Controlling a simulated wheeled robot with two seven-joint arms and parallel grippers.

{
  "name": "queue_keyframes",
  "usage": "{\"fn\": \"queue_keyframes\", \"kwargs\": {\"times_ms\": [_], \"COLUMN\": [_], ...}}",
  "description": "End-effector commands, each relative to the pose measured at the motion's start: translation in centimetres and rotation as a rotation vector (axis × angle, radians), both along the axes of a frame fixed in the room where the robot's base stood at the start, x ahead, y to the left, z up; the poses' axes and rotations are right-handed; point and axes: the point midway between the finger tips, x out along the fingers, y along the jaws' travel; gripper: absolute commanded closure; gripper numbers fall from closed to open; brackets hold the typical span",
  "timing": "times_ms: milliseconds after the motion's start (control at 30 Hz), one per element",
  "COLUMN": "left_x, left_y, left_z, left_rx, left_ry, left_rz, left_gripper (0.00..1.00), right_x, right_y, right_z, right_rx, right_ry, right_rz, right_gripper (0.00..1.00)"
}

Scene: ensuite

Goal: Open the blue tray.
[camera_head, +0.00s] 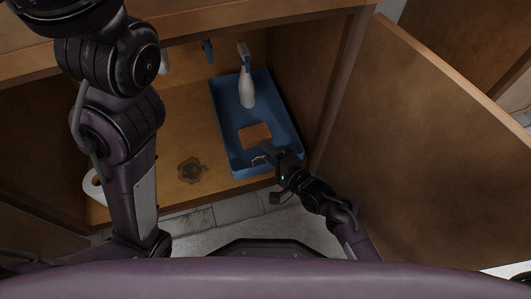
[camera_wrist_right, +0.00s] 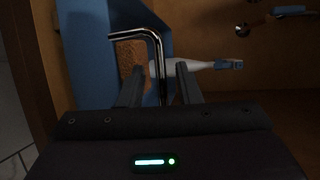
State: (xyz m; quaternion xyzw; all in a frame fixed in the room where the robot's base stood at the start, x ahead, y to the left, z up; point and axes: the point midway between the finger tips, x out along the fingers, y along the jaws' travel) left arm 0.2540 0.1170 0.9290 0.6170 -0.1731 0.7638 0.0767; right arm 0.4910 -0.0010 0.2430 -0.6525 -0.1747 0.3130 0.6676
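The blue tray (camera_head: 275,108) lies on the floor of the open cabinet, toward its right side. A metal handle (camera_head: 259,160) is on its front end. In the right wrist view, the tray (camera_wrist_right: 88,60) is behind the bent metal handle (camera_wrist_right: 130,33). My right gripper (camera_head: 271,155) is at the tray's front end. Its fingers (camera_wrist_right: 160,88) are apart, with one leg of the handle showing between them. I cannot tell whether they touch it. My left arm shows, but its gripper is not in view.
A spray bottle (camera_head: 247,93) and an orange-brown sponge (camera_head: 255,133) are in the tray. The open cabinet door (camera_head: 425,140) stands to the right of my right arm. A white roll (camera_head: 95,187) is at the left. The cabinet floor left of the tray is mostly clear.

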Motion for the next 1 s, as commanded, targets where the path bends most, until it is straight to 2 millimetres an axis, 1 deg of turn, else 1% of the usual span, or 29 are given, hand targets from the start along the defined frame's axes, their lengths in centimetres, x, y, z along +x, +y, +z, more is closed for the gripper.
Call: {"fn": "queue_keyframes", "kwargs": {"times_ms": [33,133,400,633,1000], "left_x": [-0.17,-0.27,-0.27,-0.29,-0.32], "left_y": [0.16,0.31,0.35,0.36,0.36], "left_z": [-0.17,0.03,0.21,0.21,0.26], "left_rx": [-0.005,-0.008,-0.009,-0.009,-0.009], "left_ry": [-0.007,-0.010,-0.011,-0.011,-0.012], "left_rz": [0.004,0.011,0.011,0.012,0.012], "left_gripper": [0.64,0.64,0.64,0.64,0.64], "right_x": [0.40,0.78,0.84,0.83,0.80], "right_y": [0.33,0.67,0.75,0.74,0.63], "right_z": [-0.26,-0.21,-0.12,-0.12,-0.15], "right_rx": [0.001,0.001,-0.001,-0.001,-0.001], "right_ry": [-0.002,-0.001,0.001,0.001,0.001], "right_rz": [0.000,0.000,0.000,0.000,0.000], "right_gripper": [0.69,0.69,0.69,0.99,1.00]}}
